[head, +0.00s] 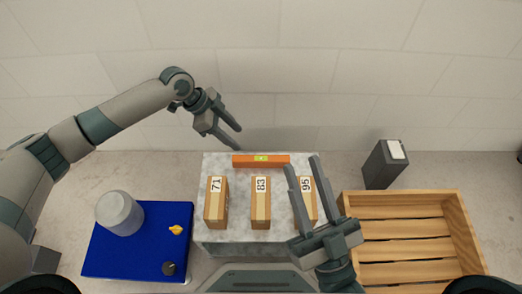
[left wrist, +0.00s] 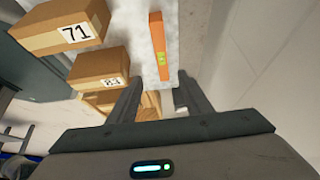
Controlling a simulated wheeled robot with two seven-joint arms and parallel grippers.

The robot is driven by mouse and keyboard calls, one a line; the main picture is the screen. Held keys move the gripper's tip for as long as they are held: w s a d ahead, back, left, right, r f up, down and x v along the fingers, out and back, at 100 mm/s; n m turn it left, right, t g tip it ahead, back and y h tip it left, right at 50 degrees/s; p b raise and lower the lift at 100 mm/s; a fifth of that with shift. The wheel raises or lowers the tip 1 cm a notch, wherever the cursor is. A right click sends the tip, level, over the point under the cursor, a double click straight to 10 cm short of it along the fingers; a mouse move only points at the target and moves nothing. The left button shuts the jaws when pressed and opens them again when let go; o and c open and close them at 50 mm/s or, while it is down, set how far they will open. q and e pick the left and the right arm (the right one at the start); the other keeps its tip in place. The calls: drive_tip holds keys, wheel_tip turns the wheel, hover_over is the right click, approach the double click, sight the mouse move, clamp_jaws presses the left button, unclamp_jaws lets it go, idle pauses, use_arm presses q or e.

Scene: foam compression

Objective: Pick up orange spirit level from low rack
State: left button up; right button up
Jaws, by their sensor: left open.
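The orange spirit level (head: 261,160) lies along the far edge of the grey stone-like block (head: 245,236), with its yellow-green vial near the middle. It also shows in the left wrist view (left wrist: 157,35), just ahead of my fingers. My left gripper (head: 232,135) is open and empty, above and to the left of the level, apart from it. Its fingers also show in the left wrist view (left wrist: 152,95). My right gripper (head: 303,175) has its two fingers spread apart, in front of the block's right side near the box marked 95.
Boxes marked 71 (head: 216,203), 83 (head: 261,204) and 95 (head: 306,200) stand on the block. A blue mat (head: 140,255) holds a grey-white container (head: 119,213) and small items. A wooden crate (head: 400,198) and a dark box (head: 384,165) are at right. A wall rises behind.

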use_arm(q)
drive_tip(key=shift+w, duration=0.4)
use_arm(e)
drive_tip(key=shift+w, duration=0.35)
use_arm(q)
drive_tip(key=shift+s+r, duration=0.1)
